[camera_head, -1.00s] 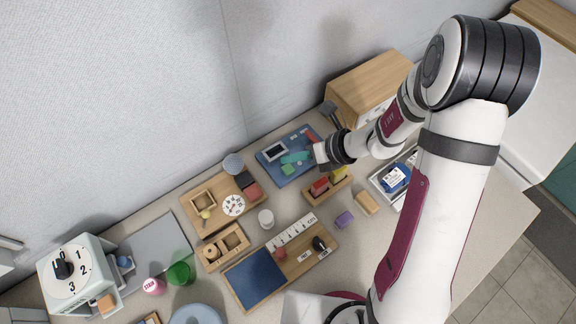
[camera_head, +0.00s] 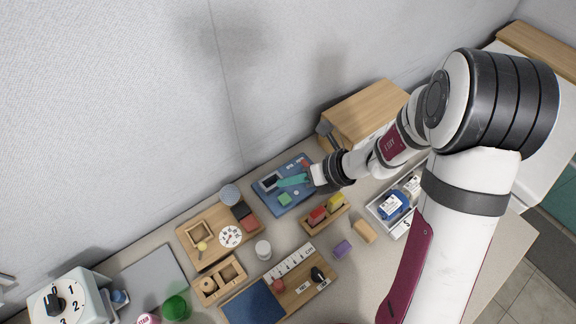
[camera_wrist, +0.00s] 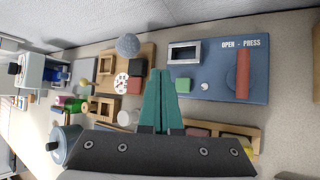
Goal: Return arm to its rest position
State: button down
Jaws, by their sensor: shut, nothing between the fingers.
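My gripper (camera_wrist: 159,100) has teal fingers that lie together with nothing between them in the wrist view. In the head view my gripper (camera_head: 292,181) hangs over the blue panel (camera_head: 270,201) at the back of the counter. In the wrist view the blue panel (camera_wrist: 212,75) carries a small grey-framed window (camera_wrist: 184,53), a green block (camera_wrist: 183,85) and a red handle (camera_wrist: 243,73) near the words "OPEN - PRESS". The fingertips show just left of the green block, and I cannot tell their height above the surface.
A wooden box (camera_head: 365,110) stands behind my wrist. A white tray (camera_head: 383,217) with bottles lies to the right. A wooden holder (camera_head: 321,222) with red and yellow blocks is in front of the panel. Wooden boards with a dial (camera_head: 230,237) and a ruler (camera_head: 290,262) lie left and front.

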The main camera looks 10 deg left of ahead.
jog(key=s+d+r+n+g+h, duration=0.2)
jog(key=s+d+r+n+h, duration=0.15)
jog(key=s+r+n, duration=0.95)
jog(key=s+d+n+h, duration=0.3)
jog(key=s+d+n, duration=0.5)
jog(key=n, duration=0.2)
jog(key=shift+s+d+f+h, duration=0.15)
jog(key=shift+s+f+h, duration=0.05)
jog(key=shift+f+h, duration=0.15)
